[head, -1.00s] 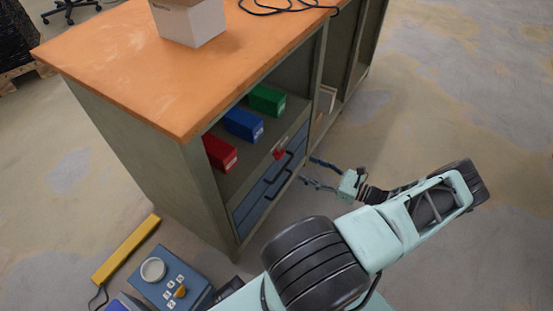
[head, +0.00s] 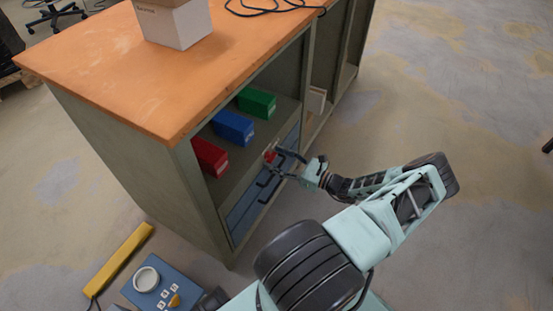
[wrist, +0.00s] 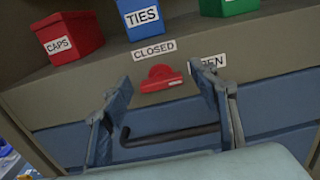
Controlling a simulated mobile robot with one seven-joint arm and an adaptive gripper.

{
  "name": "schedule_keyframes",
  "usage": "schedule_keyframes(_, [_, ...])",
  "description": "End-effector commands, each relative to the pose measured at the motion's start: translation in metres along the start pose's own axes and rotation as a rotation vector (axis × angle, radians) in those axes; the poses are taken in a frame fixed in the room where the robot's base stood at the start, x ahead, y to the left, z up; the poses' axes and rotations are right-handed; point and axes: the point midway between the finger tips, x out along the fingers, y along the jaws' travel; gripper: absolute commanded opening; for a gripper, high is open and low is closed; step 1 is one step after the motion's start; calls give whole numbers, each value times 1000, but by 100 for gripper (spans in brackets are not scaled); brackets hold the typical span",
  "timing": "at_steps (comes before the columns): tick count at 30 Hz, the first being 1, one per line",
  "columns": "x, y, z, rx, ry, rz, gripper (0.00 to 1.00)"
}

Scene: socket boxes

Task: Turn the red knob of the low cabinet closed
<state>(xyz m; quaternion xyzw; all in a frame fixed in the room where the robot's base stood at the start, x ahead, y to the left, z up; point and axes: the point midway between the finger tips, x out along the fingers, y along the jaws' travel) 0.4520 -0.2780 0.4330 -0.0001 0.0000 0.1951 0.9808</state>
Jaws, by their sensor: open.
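The red knob (wrist: 160,78) is on the front of the low cabinet (head: 130,165), just below the shelf with the boxes. In the wrist view a "CLOSED" label (wrist: 154,48) is above the knob and a partly hidden label ending in "EN" (wrist: 212,62) is to its right. The knob's handle points to the right and slightly down. My gripper (wrist: 162,90) is open, with one finger on each side of the knob in the picture. In the head view the knob (head: 270,156) shows at the fingertips of my gripper (head: 285,165). I cannot tell whether they touch it.
A red box (wrist: 68,37), a blue box (wrist: 145,15) and a green box (wrist: 228,5) stand on the shelf above. A blue drawer with a dark bar handle (wrist: 170,136) is below. A white box (head: 175,22) and a black cable (head: 265,8) lie on the orange top.

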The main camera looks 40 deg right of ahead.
Motion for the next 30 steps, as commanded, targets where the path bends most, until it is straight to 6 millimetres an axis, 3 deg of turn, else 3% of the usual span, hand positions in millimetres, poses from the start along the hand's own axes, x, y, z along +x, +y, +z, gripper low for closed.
schedule_keyframes(5, [0, 0, 0, 0, 0, 0, 55])
schedule_keyframes(16, [0, 0, 0, 0, 0, 0, 14])
schedule_keyframes(30, [0, 1, 0, -112, 0, 0, 13])
